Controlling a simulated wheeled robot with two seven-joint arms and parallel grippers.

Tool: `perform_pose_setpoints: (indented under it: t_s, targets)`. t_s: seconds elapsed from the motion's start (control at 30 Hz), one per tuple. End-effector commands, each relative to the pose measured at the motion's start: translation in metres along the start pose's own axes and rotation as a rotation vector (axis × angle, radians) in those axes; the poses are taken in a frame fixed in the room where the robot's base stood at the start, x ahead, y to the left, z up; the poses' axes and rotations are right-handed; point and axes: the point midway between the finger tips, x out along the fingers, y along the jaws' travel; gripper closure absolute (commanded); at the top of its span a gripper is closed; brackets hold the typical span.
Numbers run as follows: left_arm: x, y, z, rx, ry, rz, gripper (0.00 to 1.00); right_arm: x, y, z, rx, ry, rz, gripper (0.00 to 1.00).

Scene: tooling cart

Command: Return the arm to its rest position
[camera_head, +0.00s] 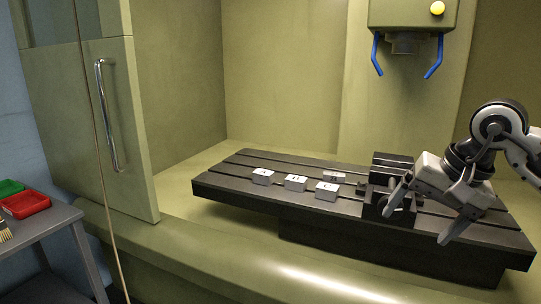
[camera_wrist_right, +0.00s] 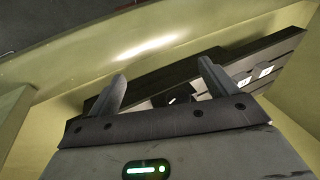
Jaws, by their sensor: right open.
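My right arm comes in from the right in the head view. Its gripper (camera_head: 428,218) is open and empty, over the right part of the dark slotted machine table (camera_head: 240,188), just right of the black vise (camera_head: 376,204). In the right wrist view the two fingers of the gripper (camera_wrist_right: 162,92) stand wide apart, with dark parts of the table behind them. My left gripper is not in view.
White blocks lettered A (camera_head: 263,177), one in the middle (camera_head: 296,183) and C (camera_head: 327,190) stand left of the vise. Another block (camera_head: 335,177) sits behind them. The spindle head (camera_head: 412,14) hangs above. The sliding door (camera_head: 95,130) is at left; a side cart (camera_head: 50,222) holds red and green bins.

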Motion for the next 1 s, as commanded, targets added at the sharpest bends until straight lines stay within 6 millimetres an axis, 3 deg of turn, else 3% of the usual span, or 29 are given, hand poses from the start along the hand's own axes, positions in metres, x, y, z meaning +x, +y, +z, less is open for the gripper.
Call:
perform_pose_setpoints:
  t_s: [0.17,0.23,0.3,0.4,0.53,0.67,0.7,0.77,0.87,1.0]
  targets:
    - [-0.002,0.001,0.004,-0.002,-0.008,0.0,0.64,0.047,-0.047,0.054,0.13,-0.232,-0.202,0.15]
    - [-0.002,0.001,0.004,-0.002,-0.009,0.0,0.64,0.064,-0.073,0.089,0.245,-0.395,-0.315,0.15]
    - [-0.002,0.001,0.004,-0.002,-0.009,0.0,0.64,0.075,-0.103,0.131,0.434,-0.63,-0.439,0.15]
    - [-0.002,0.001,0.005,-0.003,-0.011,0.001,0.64,0.071,-0.141,0.175,0.8,-1.021,-0.572,0.15]
    - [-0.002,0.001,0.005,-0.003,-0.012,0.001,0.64,0.06,-0.162,0.188,1.37,-1.552,-0.616,0.15]
    - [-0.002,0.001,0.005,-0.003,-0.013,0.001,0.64,0.077,-0.149,0.167,2.011,-2.084,-0.515,0.15]
    - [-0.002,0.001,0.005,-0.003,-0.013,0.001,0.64,0.091,-0.137,0.16,-2.156,2.179,0.44,0.15]
    - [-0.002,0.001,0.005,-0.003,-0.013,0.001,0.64,0.119,-0.113,0.154,-1.94,1.896,0.252,0.15]
    - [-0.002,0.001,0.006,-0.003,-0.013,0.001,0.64,0.175,-0.062,0.164,-1.562,1.452,0.027,0.15]
    - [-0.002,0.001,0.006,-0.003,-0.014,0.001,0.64,0.233,-0.002,0.206,-1.139,1.009,-0.124,0.15]
